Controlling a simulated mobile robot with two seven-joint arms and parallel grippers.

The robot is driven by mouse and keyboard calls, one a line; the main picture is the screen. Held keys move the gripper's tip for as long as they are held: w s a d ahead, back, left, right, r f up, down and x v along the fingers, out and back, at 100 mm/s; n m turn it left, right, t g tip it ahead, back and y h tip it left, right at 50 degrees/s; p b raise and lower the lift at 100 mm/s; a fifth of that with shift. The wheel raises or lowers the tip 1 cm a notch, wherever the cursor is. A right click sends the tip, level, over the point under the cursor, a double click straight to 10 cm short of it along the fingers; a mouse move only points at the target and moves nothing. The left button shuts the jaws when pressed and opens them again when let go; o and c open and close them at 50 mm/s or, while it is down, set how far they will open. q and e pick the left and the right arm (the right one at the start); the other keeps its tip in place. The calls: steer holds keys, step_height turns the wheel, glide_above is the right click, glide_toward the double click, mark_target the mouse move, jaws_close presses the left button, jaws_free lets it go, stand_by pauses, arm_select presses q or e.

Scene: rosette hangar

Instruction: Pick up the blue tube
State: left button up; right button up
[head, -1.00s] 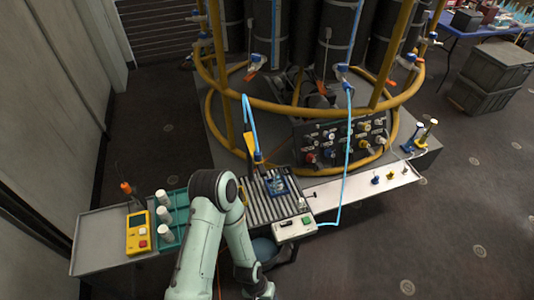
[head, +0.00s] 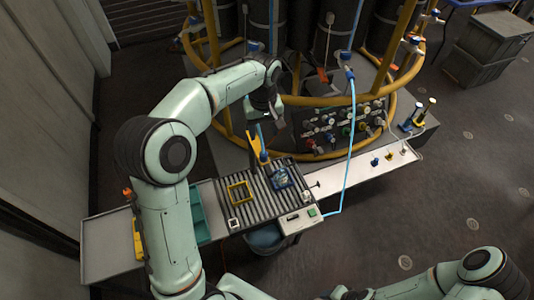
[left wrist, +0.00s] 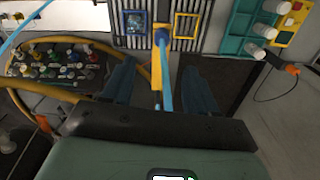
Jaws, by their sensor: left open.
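The light blue tube (left wrist: 165,88) rises from a yellow holder with a blue collar (left wrist: 160,55). In the head view the yellow holder (head: 254,147) stands at the back edge of the ribbed bench, and my gripper hides most of the tube. My left gripper (head: 266,118) is above and behind the holder. In the left wrist view its two dark fingers (left wrist: 160,88) are spread wide, with the tube between them and a gap on both sides. My right gripper is not in view; only links of my right arm show at the lower right.
A blue square tray (head: 281,177) and a yellow square frame (head: 239,191) lie on the ribbed bench (head: 258,205). A second light blue hose (head: 352,140) hangs to the right. The yellow ring rail (head: 330,101) and valve panel (head: 340,127) stand close behind.

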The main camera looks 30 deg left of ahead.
arm_select(q)
glide_above(264, 154)
steer(key=f, duration=0.5)
steer(key=shift+w+a+f, duration=0.1)
steer(key=shift+a+f, duration=0.05)
steer(key=shift+a, duration=0.05)
steer(key=shift+w+f, duration=0.15)
steer(key=shift+f, duration=0.35)
step_height(264, 154, down, 5)
steer(key=shift+s+d, duration=0.1)
steer(key=shift+s, duration=0.1)
steer(key=shift+c, duration=0.3)
steer(key=c, duration=1)
